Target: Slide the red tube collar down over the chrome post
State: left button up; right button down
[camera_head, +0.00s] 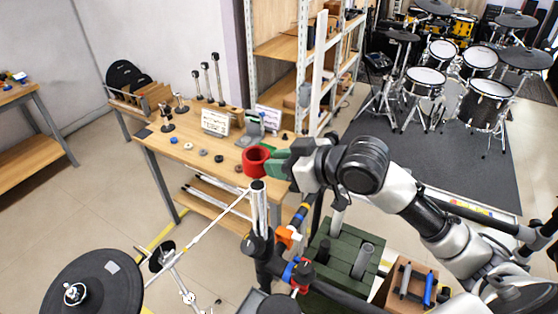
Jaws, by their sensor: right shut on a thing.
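The red tube collar (255,160) is a short, wide ring. My right gripper (272,165) comes in from the right and is shut on it, with green fingers at its right side. The chrome post (259,204) stands upright from a dark clamp. Its top end lies just below the collar in the picture, and the collar appears above it and not around it. The exact gap in depth between them cannot be told. My left gripper is not in view.
A wooden workbench (190,150) with small rings and stands is behind the post. A black drum pad (92,284) is at lower left. A green crate (340,262) stands right of the post. An electronic drum kit (460,85) fills the back right.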

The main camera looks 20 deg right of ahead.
jog(key=b, duration=0.4)
send_over(267, 231)
jog(key=s+d, duration=0.2)
jog(key=s, duration=0.1)
jog(key=shift+w+d+f, duration=0.1)
jog(key=shift+f, duration=1.75)
jog(key=shift+w+f, duration=0.1)
jog(key=shift+f, duration=1.7)
jog(key=shift+f+b, duration=0.65)
jog(key=shift+f, duration=0.85)
pick_arm(q)
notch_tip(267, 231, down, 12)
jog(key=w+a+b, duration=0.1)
jog(key=b, duration=0.6)
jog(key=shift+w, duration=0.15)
pick_arm(e)
jog(key=shift+f, duration=6.45)
jog(key=c, duration=0.9)
grip_release()
